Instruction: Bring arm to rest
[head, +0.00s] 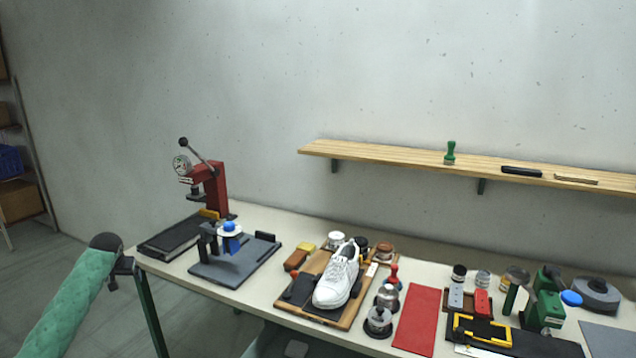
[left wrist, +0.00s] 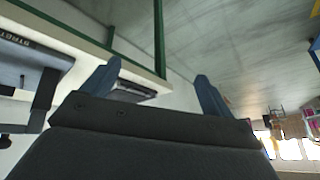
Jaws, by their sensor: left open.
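My left arm (head: 72,305), in a green sleeve, comes in from the lower left of the head view. Its gripper (head: 122,265) is beside the table's left corner, small and dark there; I cannot tell whether it touches the edge. In the left wrist view the two blue-grey fingers (left wrist: 156,85) stand wide apart with nothing between them. My right gripper is not in view.
The table (head: 255,222) holds a red press (head: 212,190), a grey stand (head: 235,265), a white shoe (head: 337,277) on a wooden board, a red mat (head: 418,318) and several tools. A shelf (head: 400,156) is on the wall. Floor left of the table is clear.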

